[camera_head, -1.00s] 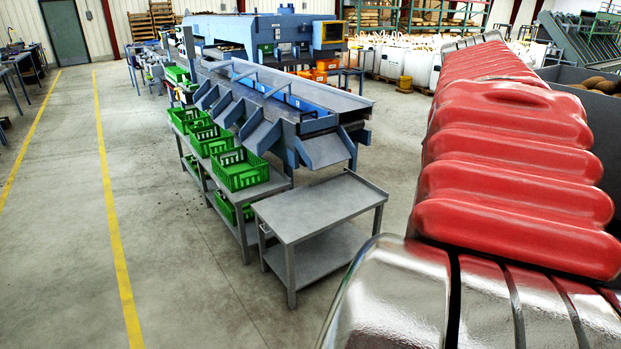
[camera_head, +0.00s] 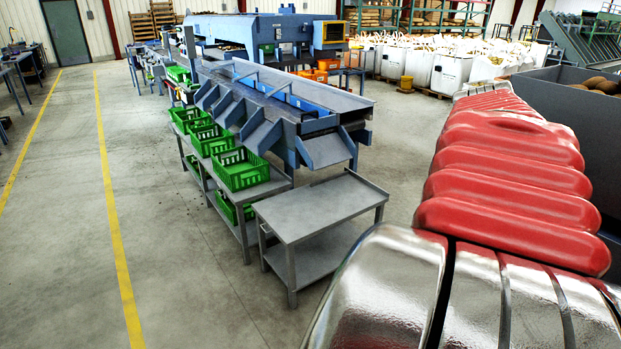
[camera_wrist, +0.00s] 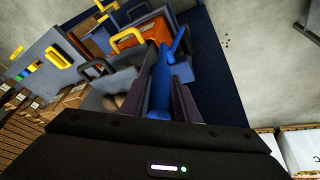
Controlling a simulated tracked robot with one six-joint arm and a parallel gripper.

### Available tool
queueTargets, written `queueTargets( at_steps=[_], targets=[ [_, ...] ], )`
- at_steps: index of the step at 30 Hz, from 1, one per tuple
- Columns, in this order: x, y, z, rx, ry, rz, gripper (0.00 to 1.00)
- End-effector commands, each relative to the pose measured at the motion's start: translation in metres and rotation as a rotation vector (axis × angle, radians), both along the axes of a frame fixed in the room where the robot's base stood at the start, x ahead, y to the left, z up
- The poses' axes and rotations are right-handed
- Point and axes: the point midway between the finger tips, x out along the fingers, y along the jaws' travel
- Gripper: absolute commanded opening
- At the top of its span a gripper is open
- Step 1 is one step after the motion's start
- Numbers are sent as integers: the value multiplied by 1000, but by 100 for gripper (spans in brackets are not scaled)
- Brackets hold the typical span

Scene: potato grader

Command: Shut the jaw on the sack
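In the wrist view, my gripper (camera_wrist: 167,84) has its two dark fingers on either side of a blue bar (camera_wrist: 159,92) with a rounded lower end. I cannot tell whether the fingers touch it. A thinner blue arm (camera_wrist: 178,43) rises at the bar's upper right. An orange part (camera_wrist: 155,30) and yellow handles (camera_wrist: 128,39) are just beyond. No jaw can be made out for certain, nor which sack the task means. White sacks (camera_head: 451,70) stand at the back of the head view. My gripper is out of sight there.
Cartons (camera_wrist: 75,96) lie at the left of the wrist view, and white sacks (camera_wrist: 300,148) at lower right. In the head view, a grey table (camera_head: 320,208), green crates (camera_head: 240,170) and the blue grader (camera_head: 270,35) stand left of my red arm.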

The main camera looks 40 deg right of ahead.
Motion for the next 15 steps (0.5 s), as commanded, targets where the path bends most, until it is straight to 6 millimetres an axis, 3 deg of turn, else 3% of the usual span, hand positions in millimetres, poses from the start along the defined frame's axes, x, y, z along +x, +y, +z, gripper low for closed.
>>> queueTargets(
  at_steps=[11,15],
  targets=[
    [0,0,0,0,0,-1,1],
    [0,0,0,0,0,-1,0]
  ],
)
